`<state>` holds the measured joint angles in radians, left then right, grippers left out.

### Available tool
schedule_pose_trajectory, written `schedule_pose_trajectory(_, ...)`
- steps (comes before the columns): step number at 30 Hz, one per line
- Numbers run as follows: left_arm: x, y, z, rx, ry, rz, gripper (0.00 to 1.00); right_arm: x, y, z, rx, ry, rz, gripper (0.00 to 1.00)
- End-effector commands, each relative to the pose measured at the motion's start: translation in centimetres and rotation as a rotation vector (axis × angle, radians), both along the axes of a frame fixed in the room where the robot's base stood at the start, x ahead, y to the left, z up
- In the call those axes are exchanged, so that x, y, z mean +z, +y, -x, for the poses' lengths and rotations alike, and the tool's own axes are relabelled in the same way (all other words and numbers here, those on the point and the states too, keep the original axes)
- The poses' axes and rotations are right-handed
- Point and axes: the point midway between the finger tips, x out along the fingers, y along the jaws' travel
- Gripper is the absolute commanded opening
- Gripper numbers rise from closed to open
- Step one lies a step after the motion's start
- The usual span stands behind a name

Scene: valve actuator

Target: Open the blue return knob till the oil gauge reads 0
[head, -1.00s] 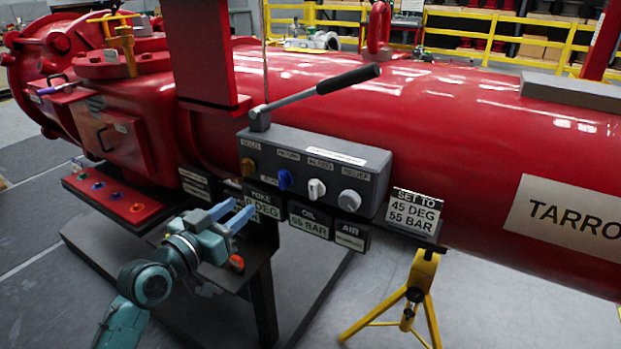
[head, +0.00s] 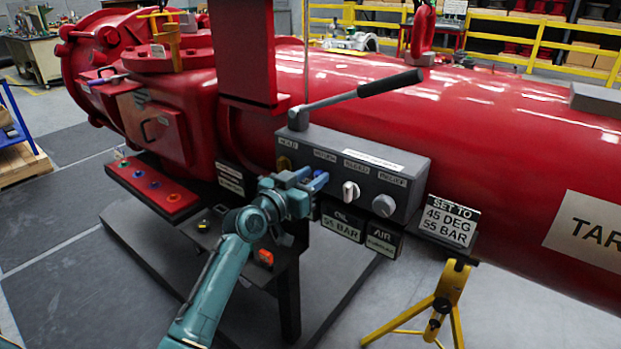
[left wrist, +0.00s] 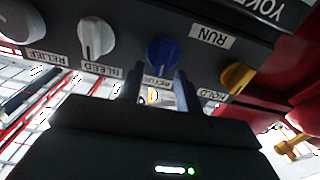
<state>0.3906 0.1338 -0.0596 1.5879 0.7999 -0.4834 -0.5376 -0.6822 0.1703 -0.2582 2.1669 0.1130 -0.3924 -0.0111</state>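The blue return knob (left wrist: 162,50) is on the grey control box (head: 403,177). In the head view my left gripper mostly covers it. My left gripper (head: 308,180) is at the box front. In the left wrist view its two fingers (left wrist: 160,85) are apart, with the blue knob between and just beyond their tips; I cannot tell whether they touch it. The oil gauge sign (head: 343,222) below the box reads 55 BAR. My right gripper is not in view.
A white bleed knob (head: 350,191) and a grey relief knob (head: 383,206) sit right of the gripper. The yellow hold knob (left wrist: 237,77) is on the other side. A lever (head: 350,97) rises above the box. A "SET TO 45 DEG 55 BAR" sign (head: 450,220) stands at right.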

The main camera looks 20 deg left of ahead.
Motion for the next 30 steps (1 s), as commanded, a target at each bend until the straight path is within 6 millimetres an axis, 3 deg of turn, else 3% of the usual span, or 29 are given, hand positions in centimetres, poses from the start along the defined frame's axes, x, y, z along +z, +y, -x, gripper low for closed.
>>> schedule_pose_trajectory(7, -0.04, -0.03, -0.03, 0.0, 0.001, 0.0, 0.34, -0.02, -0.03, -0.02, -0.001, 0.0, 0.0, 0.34)
schedule_pose_trajectory(19, -0.05, -0.01, -0.01, 0.0, 0.001, 0.001, 0.01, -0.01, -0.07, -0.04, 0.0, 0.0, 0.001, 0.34)
schedule_pose_trajectory(30, -0.04, 0.03, -0.01, 0.0, 0.008, 0.018, 0.0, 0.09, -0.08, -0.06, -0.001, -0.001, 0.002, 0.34)
